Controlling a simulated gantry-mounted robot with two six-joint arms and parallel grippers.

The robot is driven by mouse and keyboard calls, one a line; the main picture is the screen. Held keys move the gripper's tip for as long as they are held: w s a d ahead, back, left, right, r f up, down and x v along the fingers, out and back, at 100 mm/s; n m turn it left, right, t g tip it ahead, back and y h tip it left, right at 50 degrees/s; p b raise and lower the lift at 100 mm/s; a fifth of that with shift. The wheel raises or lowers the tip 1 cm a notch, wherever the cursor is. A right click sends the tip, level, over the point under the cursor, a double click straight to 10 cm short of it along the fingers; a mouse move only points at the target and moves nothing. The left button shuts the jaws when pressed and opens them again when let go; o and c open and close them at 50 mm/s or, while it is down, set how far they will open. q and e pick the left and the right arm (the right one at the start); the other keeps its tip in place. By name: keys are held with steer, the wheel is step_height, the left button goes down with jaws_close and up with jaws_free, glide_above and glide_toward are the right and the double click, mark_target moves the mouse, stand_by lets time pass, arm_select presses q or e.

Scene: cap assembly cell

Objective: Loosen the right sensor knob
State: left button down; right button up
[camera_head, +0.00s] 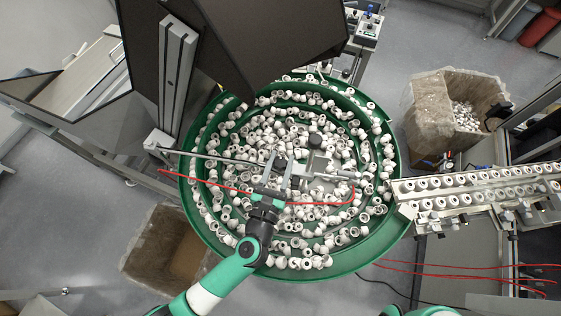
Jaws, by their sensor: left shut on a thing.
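The sensor bracket (318,164), a metal assembly on a thin rod, spans the middle of the green bowl. A round black knob (315,139) stands out on its upper right side, clear of my fingers. My left gripper (280,168) reaches up from below, its two fingers shut around a small dark knob (280,162) at the bracket's left part. The fingers partly hide this knob, and I cannot tell how it is turned. My right gripper is not in view; only a bit of my right arm shows at the bottom edge.
The green bowl (226,250) is full of white caps. A red cable (325,203) loops beside the left gripper. A feed rail (450,199) with caps leaves at right. Dark panels (240,35) overhang the top left. A bin (425,105) stands at upper right.

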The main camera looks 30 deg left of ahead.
arm_select(q)
steer(key=n+g+y+b, duration=0.1)
steer(key=n+y+b, duration=0.1)
steer(key=n+g+y+b, duration=0.1)
steer(key=n+y+b, duration=0.1)
steer(key=y, duration=0.1)
steer(key=shift+f+y, duration=0.15)
steer(key=shift+y, duration=0.15)
steer(key=shift+n+g+y+b, duration=0.6)
steer(key=shift+y+b, duration=0.05)
steer(key=shift+y, duration=0.25)
steer(key=shift+r, duration=0.2)
steer(key=shift+c, duration=1.9)
jaws_free()
steer(key=b+v, duration=0.1)
steer(key=v, duration=1)
steer(key=shift+s+d, duration=0.15)
steer(key=shift+s, duration=0.1)
